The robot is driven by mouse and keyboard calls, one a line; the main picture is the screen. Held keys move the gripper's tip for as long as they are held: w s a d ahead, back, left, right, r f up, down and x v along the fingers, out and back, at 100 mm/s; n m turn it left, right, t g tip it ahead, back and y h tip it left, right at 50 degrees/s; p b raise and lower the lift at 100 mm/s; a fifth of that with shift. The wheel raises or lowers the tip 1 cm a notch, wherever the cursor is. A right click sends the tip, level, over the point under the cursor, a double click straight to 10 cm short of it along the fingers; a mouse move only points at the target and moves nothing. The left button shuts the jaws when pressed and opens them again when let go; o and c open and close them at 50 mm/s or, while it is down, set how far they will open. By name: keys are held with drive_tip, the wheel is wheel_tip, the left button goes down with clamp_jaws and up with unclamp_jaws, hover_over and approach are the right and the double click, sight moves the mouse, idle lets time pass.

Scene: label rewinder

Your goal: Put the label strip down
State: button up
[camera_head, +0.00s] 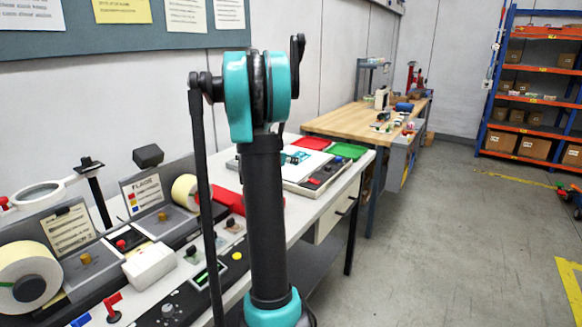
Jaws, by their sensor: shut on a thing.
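My arm stands upright in the middle of the view, with a teal joint at its top. My gripper cannot be made out; the end of the arm is not clearly in view. I cannot make out a label strip either. A large cream label roll (30,274) is on the machine at the left edge. A second cream roll (186,191) stands farther back, just left of my arm. A small teal and dark shape (297,157) shows just right of my arm, over the white-topped unit; I cannot tell what it is.
A wooden bench (345,121) stands beyond. The floor at right is mostly clear.

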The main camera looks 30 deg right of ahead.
drive_tip(key=shift+f, duration=1.45)
drive_tip(key=shift+f, duration=0.1)
drive_tip(key=o, duration=1)
